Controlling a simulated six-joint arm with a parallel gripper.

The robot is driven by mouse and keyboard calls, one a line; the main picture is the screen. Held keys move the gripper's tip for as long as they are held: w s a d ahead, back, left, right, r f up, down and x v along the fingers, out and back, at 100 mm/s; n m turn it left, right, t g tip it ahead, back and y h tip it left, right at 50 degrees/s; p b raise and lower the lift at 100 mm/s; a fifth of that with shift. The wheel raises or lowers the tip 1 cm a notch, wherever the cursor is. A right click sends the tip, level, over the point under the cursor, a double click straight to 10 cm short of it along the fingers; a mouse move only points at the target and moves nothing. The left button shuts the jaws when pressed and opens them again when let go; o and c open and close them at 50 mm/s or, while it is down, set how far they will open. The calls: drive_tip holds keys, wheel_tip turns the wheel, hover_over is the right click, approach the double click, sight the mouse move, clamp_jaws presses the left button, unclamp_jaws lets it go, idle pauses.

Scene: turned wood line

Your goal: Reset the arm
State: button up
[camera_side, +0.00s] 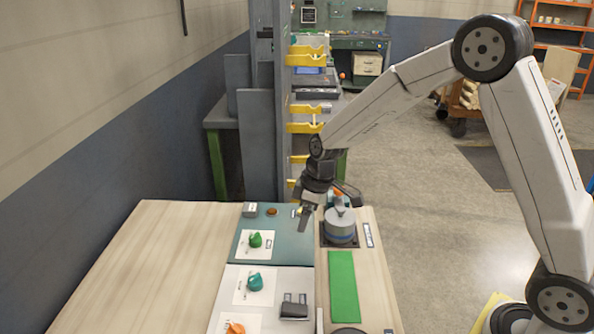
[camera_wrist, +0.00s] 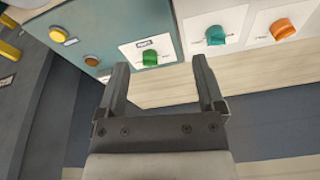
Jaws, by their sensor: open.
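My gripper (camera_side: 303,217) hangs at the end of my arm over the far part of the table, just left of a grey-blue turned piece. In the wrist view my gripper (camera_wrist: 160,82) is open, its two dark fingers spread with nothing between them. A green knob (camera_wrist: 151,57) on a white card shows beyond the fingertips. It also shows in the side view (camera_side: 255,240). A teal knob (camera_side: 255,281) and an orange knob (camera_side: 235,328) sit nearer the camera. In the wrist view they are the teal knob (camera_wrist: 215,35) and the orange knob (camera_wrist: 282,29).
The grey-blue piece (camera_side: 340,226) stands on a dark square base close to my gripper. A green strip (camera_side: 343,286) and a dark block (camera_side: 294,306) lie nearer. A grey column (camera_side: 267,110) with yellow brackets (camera_side: 305,127) rises behind. The left tabletop (camera_side: 150,265) is clear.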

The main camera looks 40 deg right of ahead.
drive_tip(key=s+d+r+m+h, duration=0.1)
drive_tip(key=s+m, duration=0.6)
drive_tip(key=s, duration=1.1)
drive_tip(key=shift+s+d+t+h, duration=0.3)
drive_tip(key=shift+s+d+h, duration=0.1)
drive_tip(key=shift+d, duration=0.05)
drive_tip(key=shift+r, duration=0.1)
